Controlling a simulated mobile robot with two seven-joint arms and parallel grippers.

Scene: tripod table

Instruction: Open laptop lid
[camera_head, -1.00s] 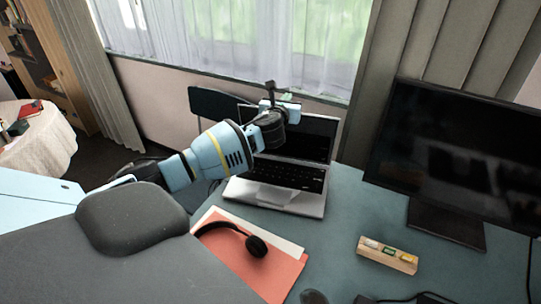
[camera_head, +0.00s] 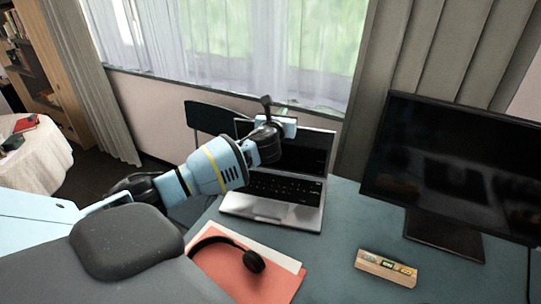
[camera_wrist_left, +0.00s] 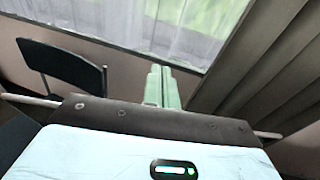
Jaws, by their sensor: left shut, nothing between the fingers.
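A silver laptop (camera_head: 272,211) stands on the desk with its lid (camera_head: 313,151) raised and its dark screen and black keyboard facing me. The lid leans back from the base. My left gripper (camera_head: 284,112) is at the top edge of the lid, and its wrist covers part of the screen. In the left wrist view its green fingers (camera_wrist_left: 160,87) are together with nothing between them. I cannot tell whether the gripper touches the lid. My right gripper is not in view.
A black monitor (camera_head: 460,165) stands at the right. Black headphones (camera_head: 252,261) lie on a red folder (camera_head: 270,283) in front of the laptop. A small wooden block (camera_head: 386,268) lies to the right. A dark chair (camera_head: 205,117) is behind the laptop. The desk between laptop and monitor is clear.

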